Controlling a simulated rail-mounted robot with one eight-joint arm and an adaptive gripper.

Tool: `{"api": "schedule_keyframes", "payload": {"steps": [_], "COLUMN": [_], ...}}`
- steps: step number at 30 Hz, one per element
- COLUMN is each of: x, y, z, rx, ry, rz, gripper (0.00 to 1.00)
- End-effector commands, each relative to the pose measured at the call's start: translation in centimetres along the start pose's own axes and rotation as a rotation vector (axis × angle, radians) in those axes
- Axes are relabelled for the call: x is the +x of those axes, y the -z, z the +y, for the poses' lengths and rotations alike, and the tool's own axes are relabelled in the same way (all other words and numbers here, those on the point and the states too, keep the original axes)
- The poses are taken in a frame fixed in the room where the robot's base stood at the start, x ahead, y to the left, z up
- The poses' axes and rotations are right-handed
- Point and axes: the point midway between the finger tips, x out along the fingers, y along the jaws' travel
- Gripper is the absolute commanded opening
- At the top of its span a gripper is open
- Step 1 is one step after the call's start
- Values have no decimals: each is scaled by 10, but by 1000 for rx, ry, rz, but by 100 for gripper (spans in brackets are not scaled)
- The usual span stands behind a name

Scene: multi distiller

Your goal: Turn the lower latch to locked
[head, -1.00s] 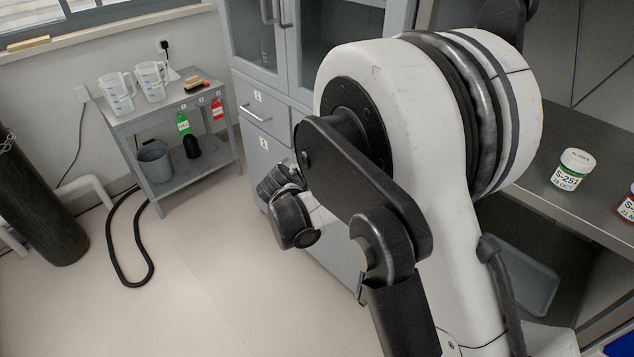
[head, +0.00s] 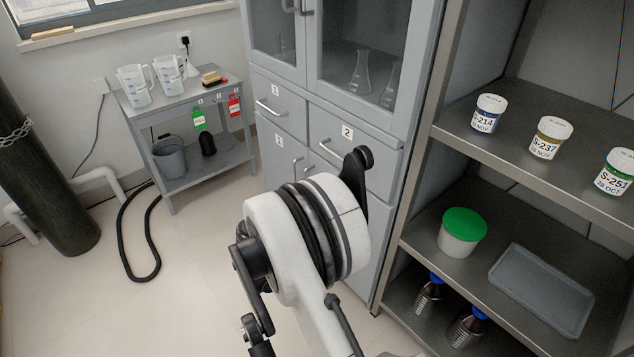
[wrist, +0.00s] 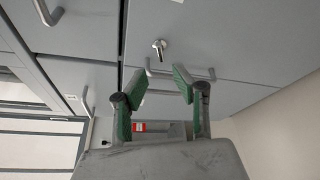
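A small silver latch-like fitting (wrist: 159,47) sticks out from the grey cabinet front in the wrist view. I cannot tell whether it is the lower latch or which position it is in. My gripper (wrist: 159,82) is open and empty, its green-padded fingers apart. In the picture, the fitting lies just beyond the gap between the fingertips, and nothing is held. In the head view the gripper and the fitting cannot be made out; my arm covers part of the cabinet (head: 352,151).
Bar handles (wrist: 48,12) stick out of the cabinet front near the fitting. In the head view, an open shelf unit (head: 470,137) with labelled jars, a green-lidded tub (head: 461,232) and a grey tray (head: 540,289) stands right. A small table (head: 183,92) stands left; floor there is largely clear.

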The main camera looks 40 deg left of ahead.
Motion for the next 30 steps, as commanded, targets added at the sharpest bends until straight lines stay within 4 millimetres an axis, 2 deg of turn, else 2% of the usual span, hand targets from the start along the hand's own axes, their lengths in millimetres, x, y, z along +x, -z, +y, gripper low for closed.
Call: {"api": "schedule_keyframes", "payload": {"steps": [1, 9, 15, 21, 29, 30], "x": [11, 60, 85, 95, 95, 95], "y": [0, 0, 0, 0, 0, 0], "z": [-3, -2, -2, 0, 0, 0], "rx": [1, 0, 1, 1, 1, 1], "ry": [1, 2, 2, 2, 1, 1], "rz": [-2, -1, 0, 0, 0, 0], "gripper": [27, 27, 27, 27, 27, 22]}}
